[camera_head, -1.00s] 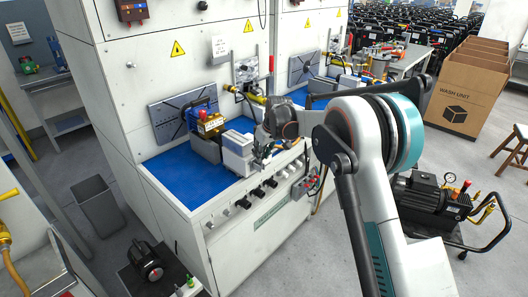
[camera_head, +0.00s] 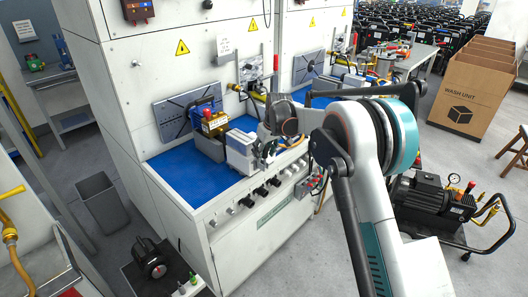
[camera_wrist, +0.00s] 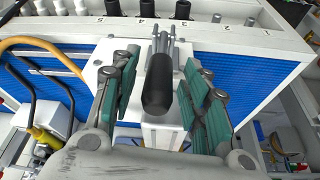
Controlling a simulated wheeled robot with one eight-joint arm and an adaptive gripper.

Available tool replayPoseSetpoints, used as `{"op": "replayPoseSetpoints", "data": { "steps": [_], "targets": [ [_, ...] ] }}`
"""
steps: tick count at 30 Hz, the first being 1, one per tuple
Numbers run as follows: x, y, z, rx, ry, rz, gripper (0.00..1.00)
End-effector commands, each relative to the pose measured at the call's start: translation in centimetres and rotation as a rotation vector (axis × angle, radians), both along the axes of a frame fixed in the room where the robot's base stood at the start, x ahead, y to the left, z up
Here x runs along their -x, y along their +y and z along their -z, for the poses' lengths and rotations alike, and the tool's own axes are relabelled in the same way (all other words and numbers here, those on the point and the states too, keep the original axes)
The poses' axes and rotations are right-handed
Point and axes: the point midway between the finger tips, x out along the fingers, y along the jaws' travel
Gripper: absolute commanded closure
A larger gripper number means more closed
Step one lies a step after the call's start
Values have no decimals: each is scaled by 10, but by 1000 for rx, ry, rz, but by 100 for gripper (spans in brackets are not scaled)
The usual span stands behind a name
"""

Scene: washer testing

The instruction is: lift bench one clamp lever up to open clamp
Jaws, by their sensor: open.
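The clamp lever shows in the wrist view as a black rounded grip (camera_wrist: 158,88) with grey metal rods behind it, over a pale block. My gripper (camera_wrist: 160,80) is open, with its green-padded fingers on either side of the grip. A gap shows between the grip and each pad. In the head view my gripper (camera_head: 267,151) is at the front edge of the first bench (camera_head: 190,186), beside a light grey block (camera_head: 240,147). The lever cannot be made out there; my wrist and fingers cover that spot.
A yellow and blue unit (camera_head: 213,123) stands left of the grey block on the blue bench top. A row of black knobs (camera_head: 260,190) lines the bench front. A black pump (camera_head: 432,200) stands on the floor at right. The blue top's left part is clear.

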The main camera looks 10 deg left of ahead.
Motion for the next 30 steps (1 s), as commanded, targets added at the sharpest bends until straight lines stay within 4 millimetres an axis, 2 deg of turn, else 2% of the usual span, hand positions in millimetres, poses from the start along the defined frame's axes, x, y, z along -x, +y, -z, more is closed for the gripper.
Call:
{"op": "replayPoseSetpoints", "data": {
  "steps": [7,21,25,30],
  "targets": [
    [3,-3,-12,0,0,0,58],
    [25,-22,-94,0,0,0,58],
    [29,-25,-106,0,0,0,58],
    [31,-26,-113,0,0,0,58]
  ]
}}
